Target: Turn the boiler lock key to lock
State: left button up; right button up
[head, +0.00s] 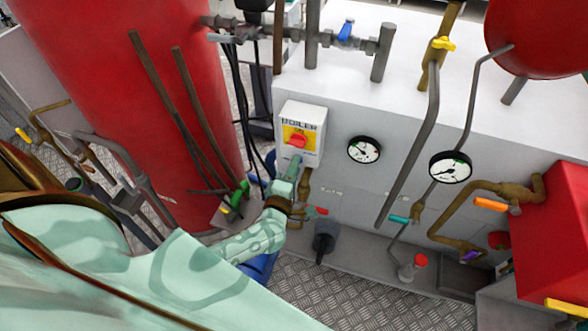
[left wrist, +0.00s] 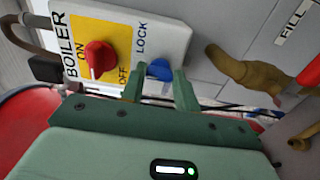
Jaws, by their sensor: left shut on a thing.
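The white boiler box (head: 302,119) is fixed to the light grey panel. It carries a red knob (head: 298,140) on a yellow plate marked ON and OFF. In the left wrist view the red knob (left wrist: 99,58) sits left of a blue lock key (left wrist: 158,69), with the word LOCK above the key. My left gripper (left wrist: 159,78) has a finger on each side of the blue key and is shut on it. In the head view my left gripper (head: 294,164) reaches up to the box's lower edge and hides the key. My right gripper is not in view.
Right of the box are two round gauges (head: 364,150) and several brass pipes with coloured handles. A large red tank (head: 130,90) and dark hoses stand on the left. In the left wrist view a brass pipe (left wrist: 238,70) is close on the gripper's right.

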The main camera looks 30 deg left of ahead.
pick_arm(q)
jog(key=shift+f, duration=0.1)
jog(key=o, duration=1)
jog(key=b+v, duration=0.1)
jog(key=v, duration=1.5)
jog(key=shift+s, duration=0.2)
